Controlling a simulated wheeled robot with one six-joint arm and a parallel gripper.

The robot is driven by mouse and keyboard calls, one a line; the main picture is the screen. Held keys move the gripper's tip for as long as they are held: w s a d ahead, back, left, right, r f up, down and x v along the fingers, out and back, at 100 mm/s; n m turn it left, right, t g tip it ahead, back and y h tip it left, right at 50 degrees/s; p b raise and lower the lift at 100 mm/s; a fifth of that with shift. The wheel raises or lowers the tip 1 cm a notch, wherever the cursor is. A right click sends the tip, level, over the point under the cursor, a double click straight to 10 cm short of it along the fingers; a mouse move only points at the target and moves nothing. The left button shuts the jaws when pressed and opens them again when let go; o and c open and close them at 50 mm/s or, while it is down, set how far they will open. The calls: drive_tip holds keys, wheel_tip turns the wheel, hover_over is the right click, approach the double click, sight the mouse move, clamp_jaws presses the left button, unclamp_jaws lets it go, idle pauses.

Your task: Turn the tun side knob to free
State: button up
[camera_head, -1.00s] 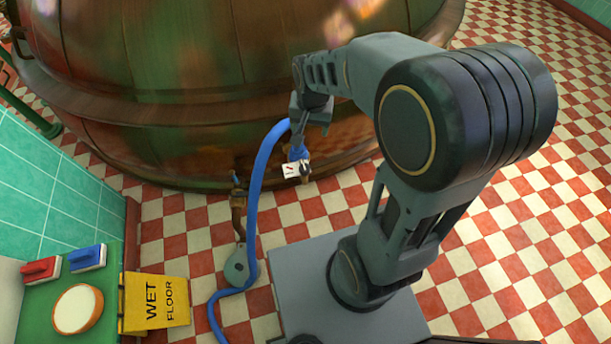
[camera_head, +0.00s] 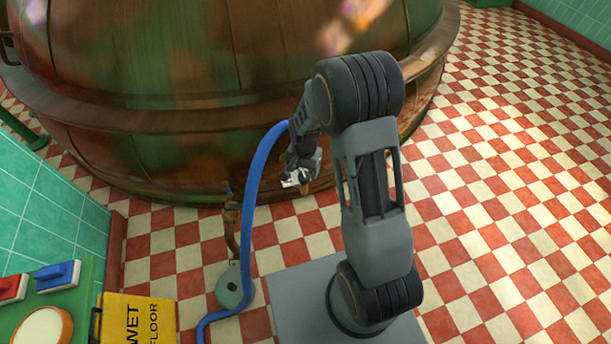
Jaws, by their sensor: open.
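The big copper tun (camera_head: 130,120) fills the upper left and middle of the view, with a banded rim low on its side. My gripper (camera_head: 296,181) is in front of the tun's lower wall, small and partly covered by my own arm. Its jaws are open. A small white tag-like piece with dark marks shows at the gripper; I cannot tell whether they touch. A small brown fitting below it may be part of the side knob, but it is too small to tell how it is turned.
A blue hose (camera_head: 247,230) runs down to the floor beside a brass-coloured pipe (camera_head: 232,229) with a grey round foot (camera_head: 234,287). A yellow wet floor sign (camera_head: 138,320) and a green board with red and blue blocks stand lower left. Checkered floor is clear at right.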

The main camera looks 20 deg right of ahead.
sight(305, 176)
drive_tip(key=shift+f+b, duration=0.3)
drive_tip(key=shift+f, duration=1.6)
drive_tip(key=shift+c, duration=0.4)
drive_tip(key=c, duration=0.7)
drive_tip(key=shift+d, duration=0.45)
drive_tip(key=shift+c, duration=0.7)
drive_tip(key=shift+a, duration=0.4)
drive_tip(key=n, duration=0.9)
drive_tip(key=shift+s+f+n+p, duration=0.1)
drive_tip(key=shift+s+n+p, duration=0.1)
drive_tip(key=shift+n+p, duration=0.2)
